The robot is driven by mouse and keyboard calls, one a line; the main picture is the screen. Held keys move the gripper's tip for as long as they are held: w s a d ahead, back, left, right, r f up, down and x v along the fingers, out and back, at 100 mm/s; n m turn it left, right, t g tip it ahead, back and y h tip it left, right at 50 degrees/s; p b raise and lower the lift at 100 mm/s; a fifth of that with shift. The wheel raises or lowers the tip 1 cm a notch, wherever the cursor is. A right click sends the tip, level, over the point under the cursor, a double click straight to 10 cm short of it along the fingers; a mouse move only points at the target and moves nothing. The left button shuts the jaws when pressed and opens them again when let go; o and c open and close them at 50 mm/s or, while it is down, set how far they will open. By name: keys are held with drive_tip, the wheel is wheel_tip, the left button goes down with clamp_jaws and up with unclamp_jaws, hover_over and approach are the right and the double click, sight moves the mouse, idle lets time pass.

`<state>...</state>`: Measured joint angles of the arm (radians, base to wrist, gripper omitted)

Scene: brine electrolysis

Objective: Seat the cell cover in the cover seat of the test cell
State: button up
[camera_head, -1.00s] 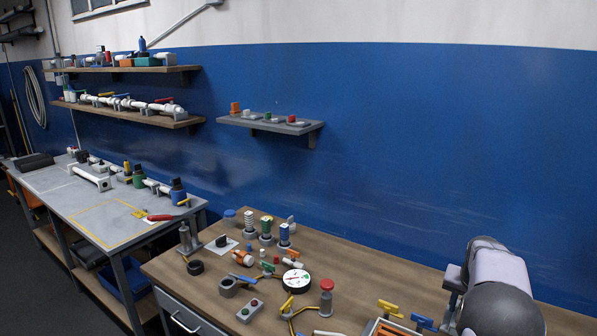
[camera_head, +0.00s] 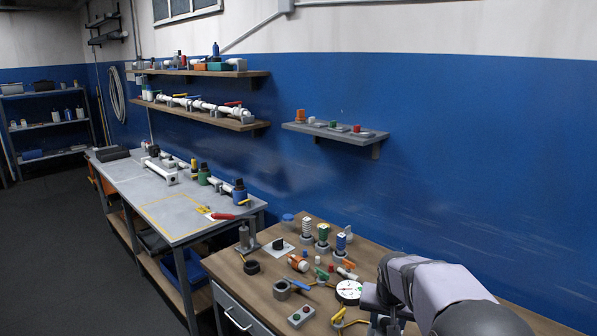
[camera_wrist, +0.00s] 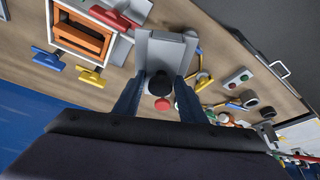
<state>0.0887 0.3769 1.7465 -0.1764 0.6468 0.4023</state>
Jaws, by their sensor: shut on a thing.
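In the wrist view my gripper (camera_wrist: 160,77) has its two dark blue fingers closed around a grey, plate-like piece (camera_wrist: 166,47) with a black round knob (camera_wrist: 159,84). I take this piece to be the cell cover. It is held above the wooden bench, and the finger contact is only partly visible. In the head view my arm is at the lower right, and the fingers cannot be made out there. I cannot pick out the test cell or its cover seat for certain in either view.
The wooden bench (camera_head: 316,228) carries a round gauge (camera_head: 348,291), a button box (camera_head: 301,316), a grey ring (camera_head: 281,290) and several fittings. A white-framed box with orange contents (camera_wrist: 82,40) shows in the wrist view. A metal bench (camera_head: 160,205) stands left; dark floor lies before it.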

sight(373, 333)
drive_tip(key=shift+n, duration=0.5)
drive_tip(key=a, duration=0.2)
drive_tip(key=s+a, duration=0.1)
drive_tip(key=a, duration=0.2)
drive_tip(key=shift+s+f, duration=0.1)
drive_tip(key=shift+s, duration=0.1)
drive_tip(key=s+a+f+n+y+b, duration=0.1)
drive_tip(key=s+a+f+n+b, duration=0.1)
drive_tip(key=s+f, duration=0.6)
drive_tip(key=shift+s+n+y, duration=0.3)
drive_tip(key=shift+s+n, duration=0.15)
drive_tip(key=shift+n, duration=0.15)
